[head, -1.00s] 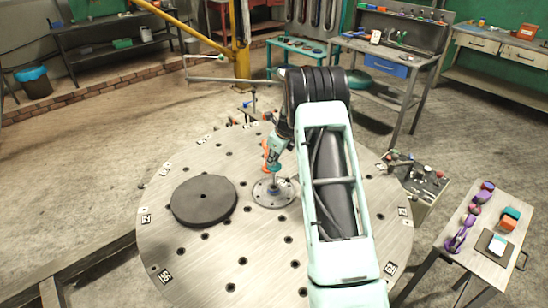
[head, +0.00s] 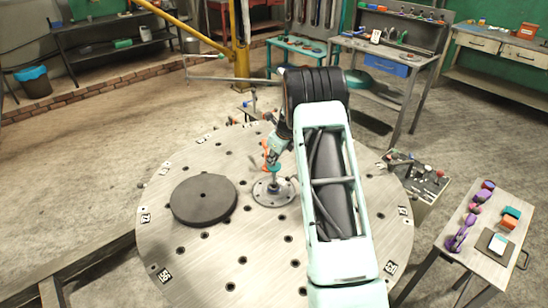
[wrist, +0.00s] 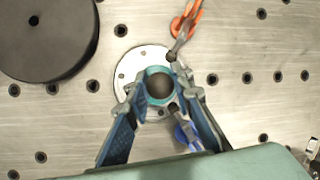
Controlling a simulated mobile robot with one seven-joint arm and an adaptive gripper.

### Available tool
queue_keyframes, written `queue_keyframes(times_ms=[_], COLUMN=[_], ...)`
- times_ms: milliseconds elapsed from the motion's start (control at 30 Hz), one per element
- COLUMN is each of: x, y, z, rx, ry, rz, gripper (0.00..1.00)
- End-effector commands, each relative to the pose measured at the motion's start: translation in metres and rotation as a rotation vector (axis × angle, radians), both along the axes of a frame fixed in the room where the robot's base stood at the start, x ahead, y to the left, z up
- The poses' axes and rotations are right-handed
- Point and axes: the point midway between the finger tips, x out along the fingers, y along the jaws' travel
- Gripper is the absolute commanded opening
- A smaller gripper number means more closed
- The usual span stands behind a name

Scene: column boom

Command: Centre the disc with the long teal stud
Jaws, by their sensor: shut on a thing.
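My gripper (wrist: 160,98) is shut on the teal stud (wrist: 155,72), whose round dark end (wrist: 160,87) faces the wrist camera. In the head view the stud (head: 273,168) stands roughly upright above the pale flanged plate (head: 264,199) on the round table. Its shaft runs down to the plate's middle; I cannot tell whether its tip is in a hole. The plate (wrist: 125,70) is partly hidden by my gripper in the wrist view. The dark disc (head: 203,200), with a small centre hole, lies flat left of the plate. It also shows in the wrist view (wrist: 50,35).
The round steel table (head: 330,255) has many holes and numbered tags. Orange (wrist: 186,20) and blue (wrist: 187,135) parts sit close beside my gripper; what they attach to is unclear. A side table (head: 485,240) at right holds purple and other coloured pieces.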

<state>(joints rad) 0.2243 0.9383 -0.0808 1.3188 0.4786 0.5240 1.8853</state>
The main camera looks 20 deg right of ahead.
Motion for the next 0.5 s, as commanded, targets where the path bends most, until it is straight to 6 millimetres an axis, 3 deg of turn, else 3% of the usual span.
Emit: queue_keyframes(times_ms=[500], x=[0.001], y=[0.000], z=[-0.013], rx=[-0.001], ry=[-0.001], rz=[0.001], gripper=[0.00])
